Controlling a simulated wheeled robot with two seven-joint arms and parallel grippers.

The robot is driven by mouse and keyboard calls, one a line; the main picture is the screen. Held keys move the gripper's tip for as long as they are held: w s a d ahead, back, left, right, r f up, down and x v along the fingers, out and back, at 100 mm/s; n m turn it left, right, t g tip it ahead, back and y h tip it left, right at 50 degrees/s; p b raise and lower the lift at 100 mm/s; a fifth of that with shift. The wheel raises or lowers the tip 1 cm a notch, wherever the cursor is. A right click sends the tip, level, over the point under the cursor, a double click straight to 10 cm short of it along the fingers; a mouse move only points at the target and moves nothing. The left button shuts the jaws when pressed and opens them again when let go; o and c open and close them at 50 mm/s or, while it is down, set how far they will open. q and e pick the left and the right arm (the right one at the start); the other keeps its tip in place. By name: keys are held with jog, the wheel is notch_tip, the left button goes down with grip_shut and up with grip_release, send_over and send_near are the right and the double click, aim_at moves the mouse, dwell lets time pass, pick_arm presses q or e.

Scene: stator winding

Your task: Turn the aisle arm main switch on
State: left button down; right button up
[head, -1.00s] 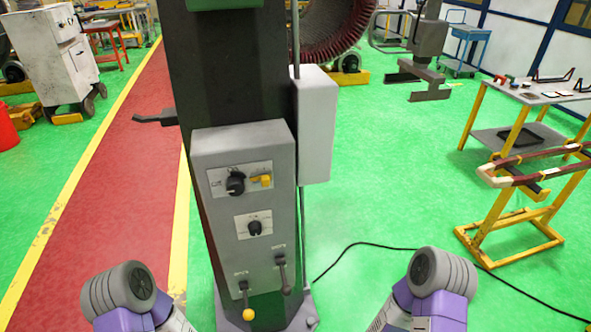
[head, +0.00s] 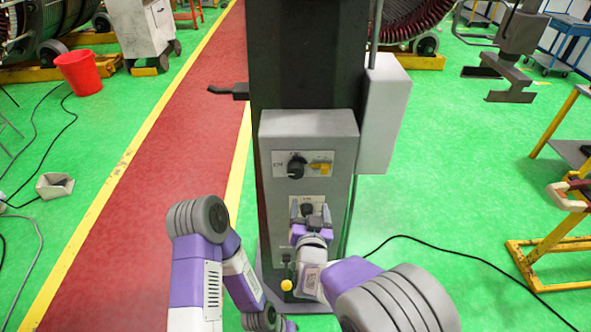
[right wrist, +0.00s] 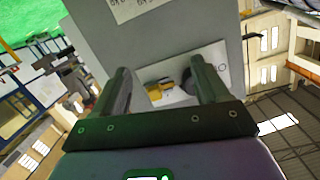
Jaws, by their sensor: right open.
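The grey control box (head: 312,128) stands upright on the dark column in the head view. Its upper plate carries a black rotary switch (head: 297,166) and a yellow switch (head: 321,168). A second black knob (head: 307,209) sits on a lower plate. My right gripper (head: 311,211) is open in front of this lower plate, partly covering it. In the right wrist view, the yellow switch (right wrist: 160,92) and a black knob (right wrist: 187,79) show between the open fingers, apart from them. I cannot tell whether they touch anything.
A lever with a yellow ball (head: 287,285) hangs low on the box, partly behind my right arm. A pale grey side box (head: 387,115) is at the right of the column. A black handle (head: 228,91) juts left.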

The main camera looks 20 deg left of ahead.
jog(key=t, duration=0.2)
send_near(296, 174)
jog(key=d+x, duration=0.1)
jog(key=x, duration=0.1)
jog(key=shift+y, duration=0.4)
jog(key=x, duration=0.2)
jog(key=p+x, duration=0.1)
jog(key=x, duration=0.5)
jog(key=shift+s+a+f, duration=0.1)
jog(key=shift+s+a, duration=0.05)
jog(key=shift+a, duration=0.15)
jog(key=shift+c, duration=0.3)
jog(key=c, duration=1)
